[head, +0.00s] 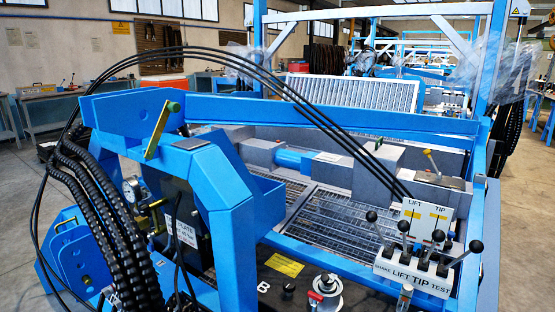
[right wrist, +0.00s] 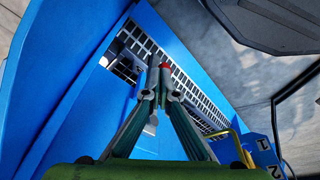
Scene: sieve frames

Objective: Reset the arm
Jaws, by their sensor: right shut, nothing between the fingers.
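My right gripper (right wrist: 159,72) shows in the right wrist view with its two fingertips together and nothing visible between them. One fingertip has a red end. Behind it are blue panels (right wrist: 60,85) and a dark grating (right wrist: 190,95); I cannot tell whether the fingers touch either. A green bar (right wrist: 160,172) crosses the bottom of that view. Neither gripper shows in the head view. My left gripper is in no frame.
A blue machine frame (head: 235,240) fills the head view's front, with black hoses (head: 85,195) at left. A lever block (head: 425,270) marked LIFT and TIP stands at right. An olive lever (head: 160,130) rises at upper left. Open floor (head: 28,180) lies at far left.

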